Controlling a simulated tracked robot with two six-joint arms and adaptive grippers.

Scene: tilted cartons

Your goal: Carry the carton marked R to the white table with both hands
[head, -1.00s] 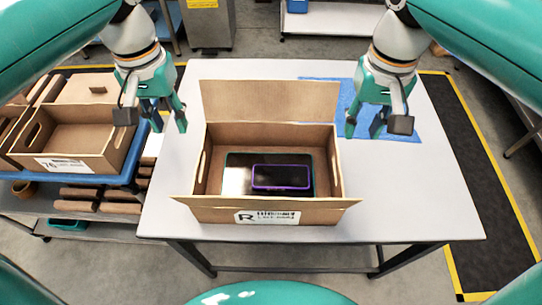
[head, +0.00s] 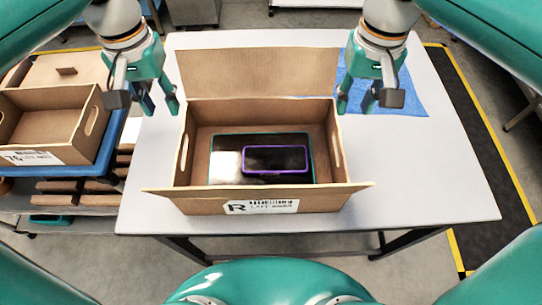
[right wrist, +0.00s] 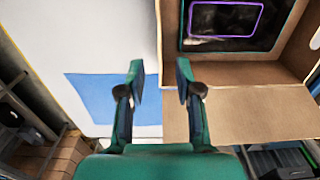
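The brown cardboard carton marked R (head: 207,208) stands on the white table (head: 420,195), with its label on the near side. Its far flap stands up, its near flap folds outward, and each end wall has a hand hole. Inside lie a dark teal-edged tablet (head: 225,165) and a purple-edged phone (head: 276,159). My left gripper (head: 160,104) is open and empty, above the carton's far left corner. My right gripper (head: 355,104) is open and empty by the far right corner. In the right wrist view my right gripper (right wrist: 160,72) shows a gap between its fingers.
A blue mat (head: 405,98) lies on the table's far right part. A dark yellow-edged floor strip (head: 470,150) runs along the right.

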